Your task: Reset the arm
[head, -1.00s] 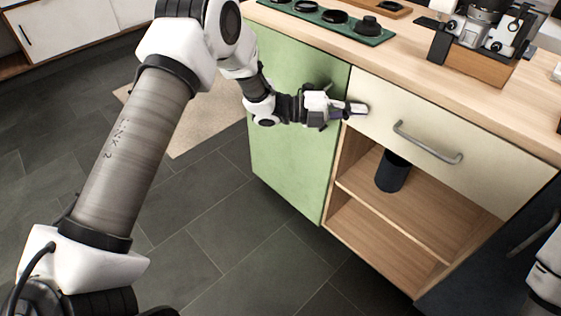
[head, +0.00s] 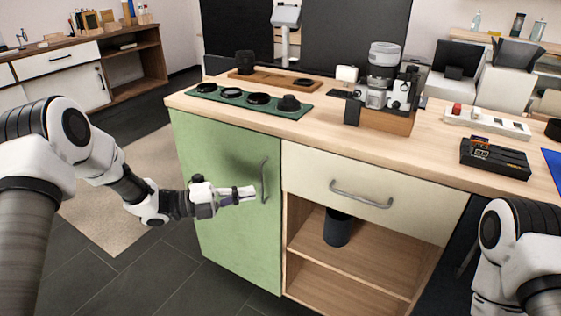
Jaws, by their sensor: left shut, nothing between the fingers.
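My left gripper (head: 240,195) is shut and empty. It is in front of the green cabinet door (head: 225,235), left of that door's vertical grey handle (head: 265,181). I cannot tell whether it touches the door. The door looks closed. My right arm comes in at the lower right; its gripper is outside the picture.
The wooden counter (head: 330,135) carries a green tray (head: 215,96) with dark round items, a coffee machine (head: 384,90) and a black box (head: 495,158). Below are a closed cream drawer (head: 320,180) and an open shelf with a dark cylinder (head: 337,228). Floor at left is clear.

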